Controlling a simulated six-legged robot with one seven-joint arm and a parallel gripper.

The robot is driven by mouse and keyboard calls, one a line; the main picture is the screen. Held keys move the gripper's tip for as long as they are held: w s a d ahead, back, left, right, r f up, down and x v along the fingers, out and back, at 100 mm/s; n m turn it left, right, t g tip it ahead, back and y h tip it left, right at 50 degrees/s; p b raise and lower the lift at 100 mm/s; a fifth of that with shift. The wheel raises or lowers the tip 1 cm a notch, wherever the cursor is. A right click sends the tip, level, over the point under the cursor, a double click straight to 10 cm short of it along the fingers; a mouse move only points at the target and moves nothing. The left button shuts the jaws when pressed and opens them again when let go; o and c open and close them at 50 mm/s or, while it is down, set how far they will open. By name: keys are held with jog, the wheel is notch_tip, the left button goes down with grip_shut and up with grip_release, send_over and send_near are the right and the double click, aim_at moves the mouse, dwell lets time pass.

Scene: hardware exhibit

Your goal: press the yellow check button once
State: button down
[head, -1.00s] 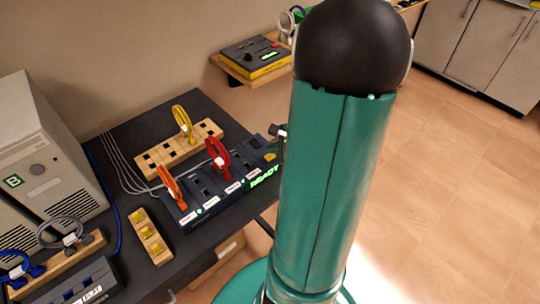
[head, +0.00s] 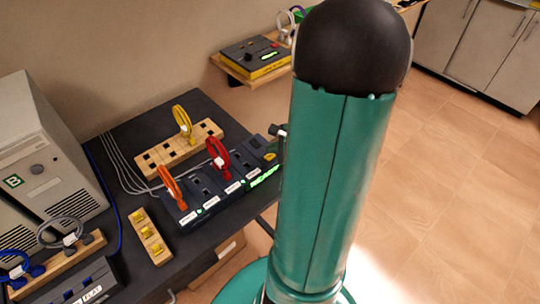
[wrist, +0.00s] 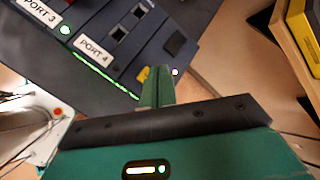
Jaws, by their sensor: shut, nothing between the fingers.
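The yellow check button (head: 269,157) is at the right end of the dark port panel (head: 207,207), partly beside my arm in the head view. In the wrist view the yellow button (wrist: 143,75) shows just left of my fingertips, partly covered by them. My gripper (wrist: 160,75) is shut and empty, its green fingers pointing at the panel's end. I cannot tell whether the fingertips touch the button. A green lit strip (head: 265,176) runs along the panel's front edge; it reads READY in the earlier head view.
A red cable (head: 218,154) and an orange cable (head: 171,187) stand in the panel. A wooden block (head: 205,134) with a yellow cable is behind it. A black and yellow box (head: 268,66) sits on a wall shelf. Open floor lies right.

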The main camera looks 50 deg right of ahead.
aim_at(274, 159)
jog(key=shift+f, duration=0.1)
jog(key=shift+f, duration=0.35)
jog(key=shift+f, duration=0.4)
dwell(0.9)
jog(key=shift+r, duration=0.85)
jog(key=shift+r, duration=2.5)
